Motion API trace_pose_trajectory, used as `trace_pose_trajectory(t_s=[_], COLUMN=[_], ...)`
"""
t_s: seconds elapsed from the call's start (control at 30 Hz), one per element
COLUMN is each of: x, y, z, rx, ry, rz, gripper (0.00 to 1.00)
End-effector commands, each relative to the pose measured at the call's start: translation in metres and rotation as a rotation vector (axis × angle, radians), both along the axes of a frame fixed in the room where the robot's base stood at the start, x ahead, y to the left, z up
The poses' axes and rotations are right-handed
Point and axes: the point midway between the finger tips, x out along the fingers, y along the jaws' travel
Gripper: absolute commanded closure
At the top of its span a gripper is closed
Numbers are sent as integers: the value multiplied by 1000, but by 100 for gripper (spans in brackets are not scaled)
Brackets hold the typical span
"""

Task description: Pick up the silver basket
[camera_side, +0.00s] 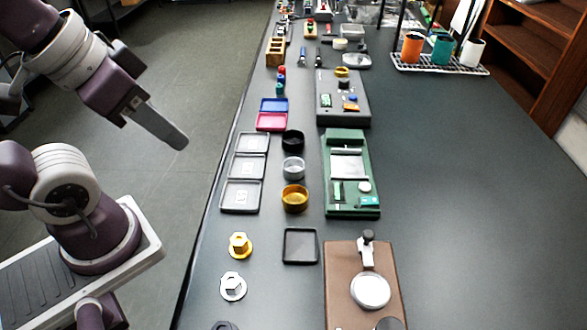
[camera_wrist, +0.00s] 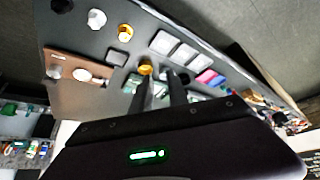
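The silver basket (camera_side: 293,167) is a small round cup on the dark table in the side view. It stands in a row between a black basket (camera_side: 293,140) and a gold basket (camera_side: 295,198). My gripper (camera_side: 180,140) is well to the left of it, raised and clear of the table. In the wrist view the two fingers of my gripper (camera_wrist: 162,78) are apart with nothing held between them. The gold basket (camera_wrist: 146,67) shows just beyond the left fingertip there.
Grey square trays (camera_side: 241,196) lie left of the baskets and a green device (camera_side: 350,200) stands right of them. A brown board (camera_side: 345,270) with a round silver piece is at the front. Gold (camera_side: 239,245) and silver (camera_side: 233,287) flanged pieces lie near the left edge.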

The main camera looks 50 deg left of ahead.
Motion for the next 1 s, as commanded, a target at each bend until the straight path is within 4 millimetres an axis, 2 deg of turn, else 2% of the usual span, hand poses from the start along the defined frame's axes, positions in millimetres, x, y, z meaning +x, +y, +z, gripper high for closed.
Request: trace_pose_trajectory(t_s=[0.3, 0.4, 0.47, 0.57, 0.6, 0.67, 0.7, 0.8, 0.9, 1.0], x=[0, 14, 36, 92, 116, 151, 173, 217, 242, 254], y=[0, 0, -1, -2, -2, -3, -3, -4, -4, -4], z=[0, 5, 9, 6, 0, -17, -31, -72, -107, -127], rx=[-1, -40, -98, -214, -252, -300, -323, -356, -364, -366], ry=[1, 31, 77, 178, 219, 274, 305, 360, 386, 394], rz=[2, 68, 178, 454, 575, 759, 881, 1149, 1339, 1440], gripper=[70, 70, 70, 70, 70, 70, 70, 70, 70, 70])
